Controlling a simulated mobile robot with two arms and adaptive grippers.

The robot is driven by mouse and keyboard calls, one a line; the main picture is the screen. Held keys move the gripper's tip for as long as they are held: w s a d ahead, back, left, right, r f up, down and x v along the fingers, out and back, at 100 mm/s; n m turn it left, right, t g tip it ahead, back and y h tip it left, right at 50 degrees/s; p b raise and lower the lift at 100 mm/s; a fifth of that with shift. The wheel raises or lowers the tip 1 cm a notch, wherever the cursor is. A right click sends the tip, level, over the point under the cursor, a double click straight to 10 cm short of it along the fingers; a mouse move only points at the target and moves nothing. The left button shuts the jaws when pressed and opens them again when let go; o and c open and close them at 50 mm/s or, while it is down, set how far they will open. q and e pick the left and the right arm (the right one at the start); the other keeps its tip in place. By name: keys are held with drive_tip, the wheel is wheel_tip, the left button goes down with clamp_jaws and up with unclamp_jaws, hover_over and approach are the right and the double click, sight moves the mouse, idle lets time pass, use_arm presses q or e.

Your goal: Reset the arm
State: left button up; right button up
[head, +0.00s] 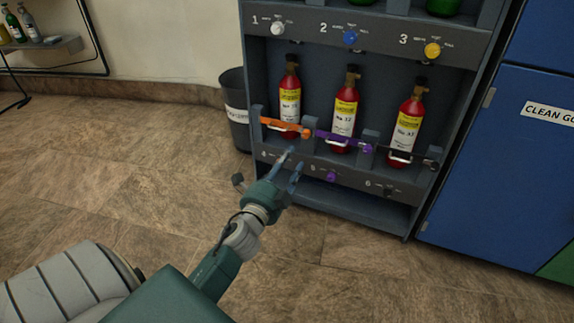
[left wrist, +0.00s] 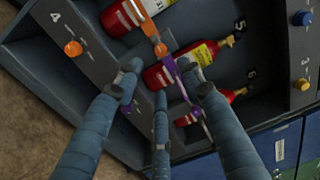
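My left gripper (head: 292,163) reaches to the lower front of the grey rack (head: 325,188), near bays 4 and 5. In the left wrist view its fingers (left wrist: 160,82) are spread, with nothing seen held between them. One finger overlaps the purple bar (left wrist: 189,91) in that view; I cannot tell whether they touch. Three red cylinders with yellow labels stand upright in the rack: left (head: 289,94), middle (head: 344,112) and right (head: 406,127). An orange bar (head: 284,127), a purple bar (head: 343,139) and a black bar (head: 405,156) cross them. My right gripper is not seen.
Knobs on the rack are white (head: 278,28), blue (head: 350,37), yellow (head: 432,50), purple (head: 331,176) and black (head: 388,189); an orange one (left wrist: 73,48) shows in the wrist view. A dark bin (head: 235,105) and a blue cabinet (head: 500,165) flank the rack.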

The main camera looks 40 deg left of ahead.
use_arm(q)
drive_tip(key=shift+s+d, duration=0.15)
drive_tip(key=shift+s, duration=0.4)
